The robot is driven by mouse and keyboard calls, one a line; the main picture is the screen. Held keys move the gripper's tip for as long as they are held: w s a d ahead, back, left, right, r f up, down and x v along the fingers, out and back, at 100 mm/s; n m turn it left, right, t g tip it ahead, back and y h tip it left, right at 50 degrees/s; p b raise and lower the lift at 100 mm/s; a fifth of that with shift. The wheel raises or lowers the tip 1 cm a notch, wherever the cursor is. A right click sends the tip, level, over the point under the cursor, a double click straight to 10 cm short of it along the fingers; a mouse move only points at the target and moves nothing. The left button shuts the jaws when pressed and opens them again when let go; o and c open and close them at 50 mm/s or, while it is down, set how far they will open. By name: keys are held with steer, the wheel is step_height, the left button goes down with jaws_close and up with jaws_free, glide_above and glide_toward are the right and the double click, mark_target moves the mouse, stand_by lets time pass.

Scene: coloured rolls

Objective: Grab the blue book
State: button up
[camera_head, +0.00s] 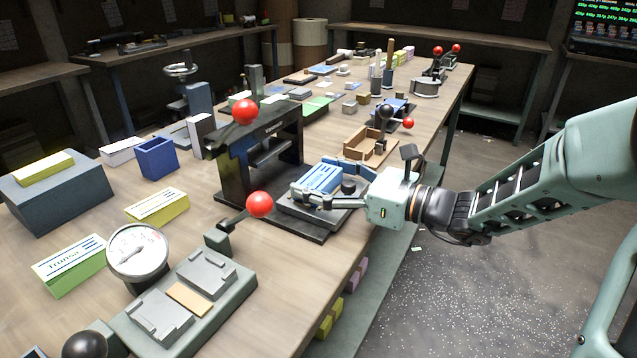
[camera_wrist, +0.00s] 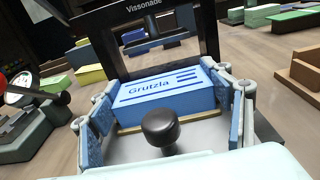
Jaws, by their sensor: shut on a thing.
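My gripper (camera_head: 331,183) reaches in from the right, with one finger at each end of the book. In the wrist view my gripper (camera_wrist: 165,112) has its blue finger pads against the book's two ends, shut on it. I cannot tell whether the book's underside touches the plate. A black knob (camera_wrist: 160,127) stands in front of the book.
The black press frame (camera_head: 262,150) stands right behind the book, with red ball handles (camera_head: 259,205) close by. A dial gauge device (camera_head: 138,250) and a green box (camera_head: 70,265) are at left front. A wooden tray (camera_head: 370,146) lies behind my gripper. Open floor is right.

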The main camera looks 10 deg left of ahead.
steer(key=shift+c, duration=1.1)
steer(key=shift+r, duration=0.15)
